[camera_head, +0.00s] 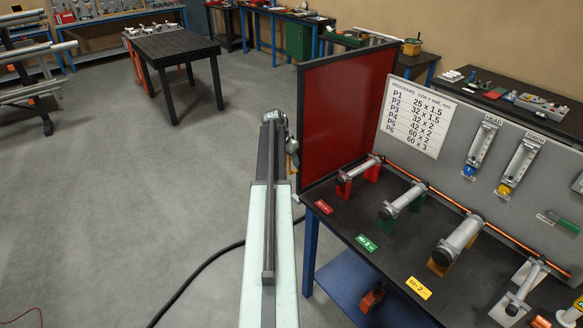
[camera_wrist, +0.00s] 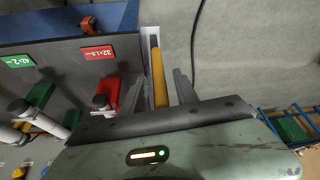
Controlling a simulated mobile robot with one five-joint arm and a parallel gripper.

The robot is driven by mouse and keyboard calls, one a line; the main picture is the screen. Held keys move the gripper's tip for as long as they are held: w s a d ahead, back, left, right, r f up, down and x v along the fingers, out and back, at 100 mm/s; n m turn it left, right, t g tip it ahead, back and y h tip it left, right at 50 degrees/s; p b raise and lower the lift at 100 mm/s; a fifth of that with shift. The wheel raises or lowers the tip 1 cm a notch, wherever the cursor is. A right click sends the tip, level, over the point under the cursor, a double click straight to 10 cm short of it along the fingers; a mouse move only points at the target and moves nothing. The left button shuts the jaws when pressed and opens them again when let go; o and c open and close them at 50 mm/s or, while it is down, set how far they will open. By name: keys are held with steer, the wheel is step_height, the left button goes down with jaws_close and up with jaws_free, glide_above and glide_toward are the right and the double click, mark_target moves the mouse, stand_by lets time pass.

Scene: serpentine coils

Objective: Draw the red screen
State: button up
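The red screen (camera_head: 340,115) is an upright dark-framed panel at the left end of the workbench in the head view. In the wrist view a narrow light grey upright strip (camera_wrist: 150,35), which looks like the screen's edge, stands with a yellow bar (camera_wrist: 158,78) along it, perhaps its handle. My gripper (camera_wrist: 160,75) is open, one grey finger on each side of the yellow bar, with gaps visible. Whether either finger touches the bar cannot be told. In the head view my arm reaches up just left of the screen, and the fingers are not clearly seen.
The workbench (camera_head: 364,211) carries tubes on red, green and yellow supports, close to the screen's right. A grey panel with a program chart (camera_head: 417,116) stands behind them. A black cable (camera_head: 190,282) lies on the floor.

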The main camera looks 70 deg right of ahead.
steer(key=shift+d+f, duration=0.1)
steer(key=shift+f, duration=0.35)
steer(key=shift+r, duration=0.15)
jaws_close()
steer(key=shift+s, duration=0.15)
stand_by(0.7)
